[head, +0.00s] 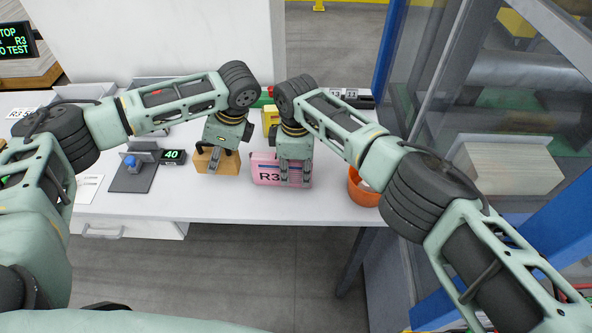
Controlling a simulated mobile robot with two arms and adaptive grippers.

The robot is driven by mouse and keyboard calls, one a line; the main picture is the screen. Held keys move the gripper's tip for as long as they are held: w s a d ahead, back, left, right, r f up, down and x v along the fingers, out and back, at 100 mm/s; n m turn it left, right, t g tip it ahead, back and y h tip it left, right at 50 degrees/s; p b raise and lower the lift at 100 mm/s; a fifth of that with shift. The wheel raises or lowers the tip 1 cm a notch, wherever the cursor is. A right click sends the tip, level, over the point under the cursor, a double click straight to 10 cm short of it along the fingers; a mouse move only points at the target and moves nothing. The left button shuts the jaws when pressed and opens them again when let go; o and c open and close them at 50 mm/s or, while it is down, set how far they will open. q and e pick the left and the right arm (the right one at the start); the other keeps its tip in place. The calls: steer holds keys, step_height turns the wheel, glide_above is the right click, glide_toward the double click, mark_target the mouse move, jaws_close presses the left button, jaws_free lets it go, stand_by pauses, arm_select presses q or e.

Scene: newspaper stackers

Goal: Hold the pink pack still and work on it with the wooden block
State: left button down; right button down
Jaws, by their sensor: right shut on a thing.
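The pink pack (264,171), marked R3, stands near the front of the white table. My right gripper (294,180) points down at its right part and is shut on it, with fingers showing over the front face. The wooden block (225,168) is on the table to the left of the pack, with a small gap between them. My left gripper (214,157) is over the block, its dark fingers at the block's top and front. Whether those fingers press on the block, or how wide they stand, is hard to see.
A grey stand with a blue knob (131,162) and a small display reading 40 (172,156) are left of the block. An orange bowl (361,190) is right of the pack at the table's edge. A yellow object (269,118) is behind. The front table strip is clear.

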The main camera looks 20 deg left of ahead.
mark_target(212, 146)
arm_select(q)
steer(key=shift+r, duration=1.85)
arm_select(e)
steer(key=c, duration=1.4)
jaws_free()
steer(key=shift+r, duration=0.15)
step_height(212, 146, up, 12)
steer(key=shift+f, duration=0.1)
